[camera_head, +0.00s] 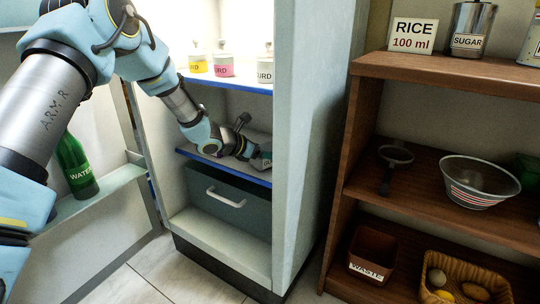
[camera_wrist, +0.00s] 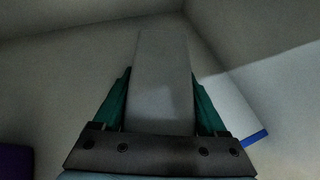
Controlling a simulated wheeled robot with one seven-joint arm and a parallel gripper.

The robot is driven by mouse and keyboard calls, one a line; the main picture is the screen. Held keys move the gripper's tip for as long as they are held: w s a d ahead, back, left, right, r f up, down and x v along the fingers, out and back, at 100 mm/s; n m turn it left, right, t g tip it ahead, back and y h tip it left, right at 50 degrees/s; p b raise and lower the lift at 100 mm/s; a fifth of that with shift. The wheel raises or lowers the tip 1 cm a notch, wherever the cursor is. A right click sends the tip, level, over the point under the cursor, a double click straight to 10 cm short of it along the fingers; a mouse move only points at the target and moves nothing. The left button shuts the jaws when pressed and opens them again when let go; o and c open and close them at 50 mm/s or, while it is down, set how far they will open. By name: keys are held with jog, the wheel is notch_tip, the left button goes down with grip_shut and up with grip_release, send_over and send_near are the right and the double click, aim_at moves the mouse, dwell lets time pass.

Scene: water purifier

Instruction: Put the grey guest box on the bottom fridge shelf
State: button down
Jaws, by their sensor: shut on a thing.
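My gripper (camera_head: 260,160) reaches inside the open fridge, just above the lower blue-edged shelf (camera_head: 222,168). In the wrist view, its two teal fingers (camera_wrist: 161,95) are shut on the sides of a long grey box (camera_wrist: 163,65), the grey guest box. The box extends forward from the fingers. In the head view the box is mostly hidden by my gripper and the fridge side wall. A blue shelf edge (camera_wrist: 256,137) shows right of the fingers in the wrist view. I cannot tell whether the box touches the shelf.
Several labelled jars (camera_head: 221,62) stand on the upper fridge shelf. A grey drawer (camera_head: 232,202) is below the lower shelf. The fridge door stands open at left, holding a green water bottle (camera_head: 75,165). A wooden rack (camera_head: 440,165) with kitchen things stands at right.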

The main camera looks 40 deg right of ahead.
grip_release()
jog(key=shift+f, duration=0.1)
jog(key=shift+w+a+r, duration=0.1)
jog(key=shift+a+r, duration=0.2)
jog(key=p+v, duration=0.2)
jog(key=v, duration=0.8)
jog(key=shift+a+r, duration=0.1)
jog(key=shift+a, duration=0.15)
jog(key=shift+a+r, duration=0.15)
jog(key=shift+a, duration=0.25)
